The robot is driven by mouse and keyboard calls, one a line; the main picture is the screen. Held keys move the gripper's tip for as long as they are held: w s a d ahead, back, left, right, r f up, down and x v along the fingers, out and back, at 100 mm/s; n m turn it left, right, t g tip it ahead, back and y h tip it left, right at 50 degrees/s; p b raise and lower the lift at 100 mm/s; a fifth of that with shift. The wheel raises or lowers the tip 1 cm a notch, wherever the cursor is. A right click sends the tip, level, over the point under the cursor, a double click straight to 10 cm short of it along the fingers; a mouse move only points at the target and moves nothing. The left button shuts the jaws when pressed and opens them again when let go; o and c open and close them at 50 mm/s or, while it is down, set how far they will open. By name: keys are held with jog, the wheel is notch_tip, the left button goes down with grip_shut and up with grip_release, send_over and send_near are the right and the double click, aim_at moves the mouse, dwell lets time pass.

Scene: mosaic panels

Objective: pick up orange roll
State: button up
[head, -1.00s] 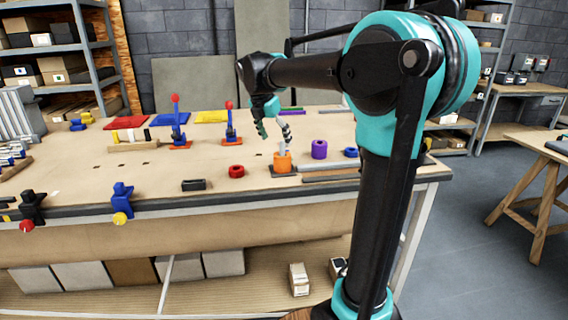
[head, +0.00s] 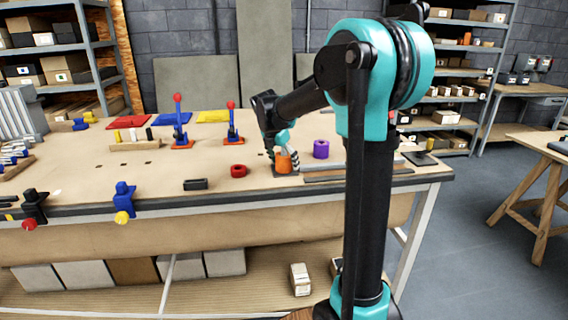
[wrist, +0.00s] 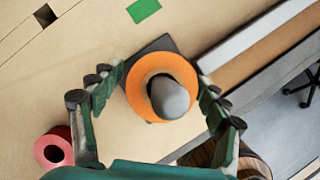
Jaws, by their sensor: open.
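The orange roll (head: 284,161) stands upright on a dark square base on the workbench in the head view. In the wrist view the orange roll (wrist: 150,80) is seen from above as a ring around a grey rounded post (wrist: 169,97). My gripper (head: 284,158) is down at the roll. In the wrist view my gripper (wrist: 160,90) is open, with one finger on each side of the roll.
A red roll (head: 238,171) lies to the left and a purple roll (head: 321,149) stands to the right. A black block (head: 195,184) lies near the front edge. Toggle clamps (head: 180,125) stand further back. A grey rail (head: 350,176) runs along the right side.

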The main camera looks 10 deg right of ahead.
jog(key=c, duration=1.3)
notch_tip(320, 180, up, 27)
dwell(1.0)
